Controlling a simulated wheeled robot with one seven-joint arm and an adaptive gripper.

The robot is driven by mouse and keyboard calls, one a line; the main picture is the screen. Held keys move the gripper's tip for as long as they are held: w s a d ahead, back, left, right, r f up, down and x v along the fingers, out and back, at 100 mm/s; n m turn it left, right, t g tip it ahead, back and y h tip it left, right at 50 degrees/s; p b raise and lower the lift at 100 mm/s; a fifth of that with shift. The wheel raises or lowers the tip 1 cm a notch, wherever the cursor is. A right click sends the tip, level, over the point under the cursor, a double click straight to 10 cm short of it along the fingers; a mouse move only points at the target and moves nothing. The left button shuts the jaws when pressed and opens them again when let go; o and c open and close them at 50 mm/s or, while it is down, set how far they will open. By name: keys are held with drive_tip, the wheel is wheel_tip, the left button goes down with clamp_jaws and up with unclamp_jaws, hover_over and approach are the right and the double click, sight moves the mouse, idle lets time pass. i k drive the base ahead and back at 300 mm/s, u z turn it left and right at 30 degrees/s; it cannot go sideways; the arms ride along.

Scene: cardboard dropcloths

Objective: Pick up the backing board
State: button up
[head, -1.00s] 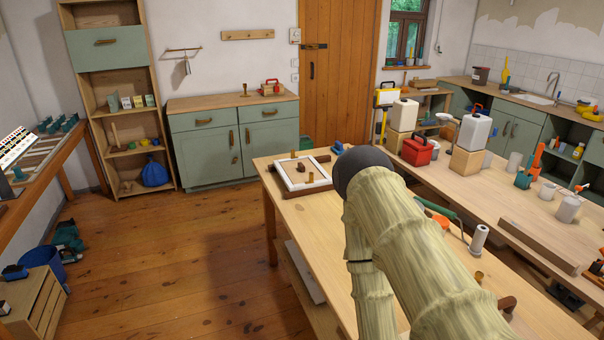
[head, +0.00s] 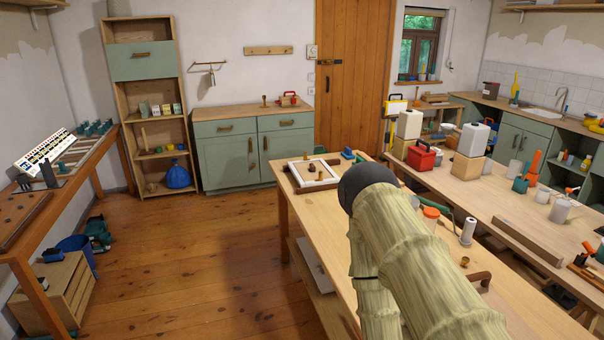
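I cannot tell for sure which thing is the backing board. A pale flat panel (head: 311,261) lies on the low shelf under the near workbench, partly hidden by the bench edge. My own arm, pale and wood-grained with a dark rounded joint, rises over the bench from the bottom. My gripper does not show in this view.
The near workbench (head: 345,239) stands at centre right, my arm covering part of it. A long bench (head: 462,189) with red toolbox (head: 421,158) and containers runs behind it. The plank floor between is clear.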

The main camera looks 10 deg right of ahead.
sight(308, 171)
drive_tip(key=u, duration=0.7)
drive_tip(key=i, duration=1.3)
drive_tip(key=u, duration=0.3)
drive_tip(key=i, duration=1.3)
drive_tip(key=z, duration=1.45)
drive_tip(key=i, duration=0.65)
drive_tip(key=z, duration=0.65)
